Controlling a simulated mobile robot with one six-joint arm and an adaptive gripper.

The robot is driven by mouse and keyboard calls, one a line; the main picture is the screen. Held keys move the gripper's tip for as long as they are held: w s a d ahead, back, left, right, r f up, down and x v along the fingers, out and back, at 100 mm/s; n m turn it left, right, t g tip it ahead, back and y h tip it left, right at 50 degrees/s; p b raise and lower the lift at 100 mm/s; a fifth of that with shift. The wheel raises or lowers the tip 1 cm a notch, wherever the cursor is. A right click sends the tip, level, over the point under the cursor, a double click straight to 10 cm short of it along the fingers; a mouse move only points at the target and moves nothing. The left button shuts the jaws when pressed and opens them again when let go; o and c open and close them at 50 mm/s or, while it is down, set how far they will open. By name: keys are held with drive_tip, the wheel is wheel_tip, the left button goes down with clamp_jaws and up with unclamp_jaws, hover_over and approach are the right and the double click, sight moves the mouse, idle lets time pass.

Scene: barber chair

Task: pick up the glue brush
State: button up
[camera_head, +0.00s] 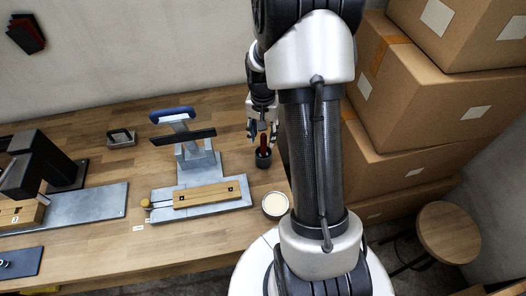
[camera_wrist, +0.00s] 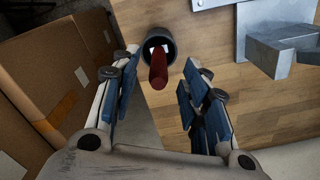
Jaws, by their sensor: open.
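The glue brush (camera_head: 264,142) has a dark red handle and stands upright in a small dark cup (camera_head: 263,159) near the table's right edge. In the wrist view the red handle of the brush (camera_wrist: 158,70) points up toward the camera, with the cup (camera_wrist: 151,40) around its lower end. The bristles are hidden in the cup. My gripper (camera_head: 262,130) is open above the cup. In the wrist view its blue-padded fingers (camera_wrist: 155,95) are on either side of the handle, with visible gaps and nothing held.
A round pot with pale contents (camera_head: 275,205) stands in front of the cup. A grey press with a blue handle (camera_head: 185,165) is to the left on the wooden table (camera_head: 100,235). Stacked cardboard boxes (camera_head: 430,110) and a stool (camera_head: 448,232) are at right.

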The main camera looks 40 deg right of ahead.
sight(263, 146)
drive_tip(key=f, duration=0.2)
drive_tip(key=f+b, duration=0.1)
drive_tip(key=f, duration=0.4)
drive_tip(key=shift+w+d+f+b, duration=0.2)
drive_tip(key=shift+d+b, duration=0.1)
drive_tip(key=shift+b, duration=0.1)
drive_tip(key=shift+r, duration=0.1)
clamp_jaws()
